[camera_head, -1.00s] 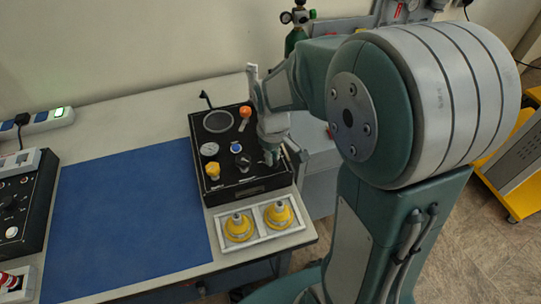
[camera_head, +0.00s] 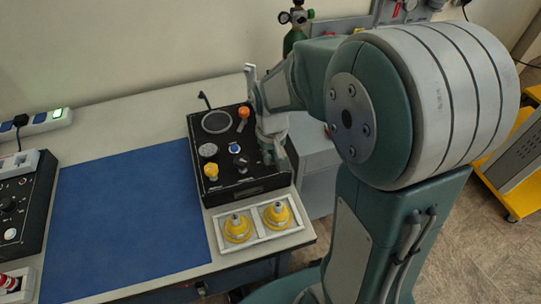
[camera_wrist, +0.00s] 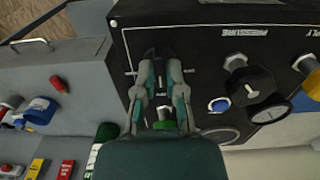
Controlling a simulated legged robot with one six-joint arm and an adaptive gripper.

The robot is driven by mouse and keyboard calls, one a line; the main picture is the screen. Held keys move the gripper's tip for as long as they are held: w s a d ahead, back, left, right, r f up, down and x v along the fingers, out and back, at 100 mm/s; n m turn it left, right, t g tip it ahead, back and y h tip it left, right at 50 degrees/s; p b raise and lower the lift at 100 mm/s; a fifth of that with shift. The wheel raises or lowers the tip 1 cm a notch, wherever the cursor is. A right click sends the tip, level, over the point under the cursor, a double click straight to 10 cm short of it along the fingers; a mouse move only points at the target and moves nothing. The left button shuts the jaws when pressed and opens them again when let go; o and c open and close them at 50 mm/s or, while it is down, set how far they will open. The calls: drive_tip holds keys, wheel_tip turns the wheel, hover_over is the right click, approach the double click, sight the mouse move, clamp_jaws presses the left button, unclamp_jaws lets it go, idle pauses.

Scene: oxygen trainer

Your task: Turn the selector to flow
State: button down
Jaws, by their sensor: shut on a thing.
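The black oxygen trainer panel (camera_head: 222,190) sits at the right end of the table, with knobs, a gauge and a round grille. My gripper (camera_head: 272,155) is over its right side, pointing down. In the wrist view my gripper (camera_wrist: 161,68) is shut on a small dark part that I take to be the selector (camera_wrist: 162,52). The fingers hide most of it, so its pointing direction and label cannot be read. A separate black knob (camera_wrist: 252,90) with a light pointer stands beside my gripper.
A yellow knob (camera_head: 211,170), blue button (camera_head: 235,147) and orange-topped lever (camera_head: 243,113) rise from the panel. A white tray (camera_head: 256,238) with two yellow fittings lies in front. A blue mat (camera_head: 130,215) is clear on the left.

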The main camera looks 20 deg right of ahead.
drive_tip(key=shift+s+f, duration=0.15)
drive_tip(key=shift+s, duration=0.1)
drive_tip(key=c, duration=0.7)
unclamp_jaws()
drive_tip(key=shift+w, duration=0.1)
drive_tip(key=shift+r, duration=0.65)
wheel_tip(320, 180, up, 11)
drive_tip(key=shift+f, duration=0.1)
drive_tip(key=s+r+t, duration=0.1)
drive_tip(key=s+t, duration=0.1)
drive_tip(key=s, duration=0.2)
drive_tip(key=s+r+t, duration=0.1)
drive_tip(key=s, duration=0.4)
drive_tip(key=s+r+t, duration=0.1)
drive_tip(key=s+t, duration=0.1)
drive_tip(key=s, duration=0.3)
drive_tip(key=shift+s+d+r+t, duration=0.15)
drive_tip(key=shift+s+r+t, duration=0.05)
drive_tip(key=shift+r+t, duration=0.15)
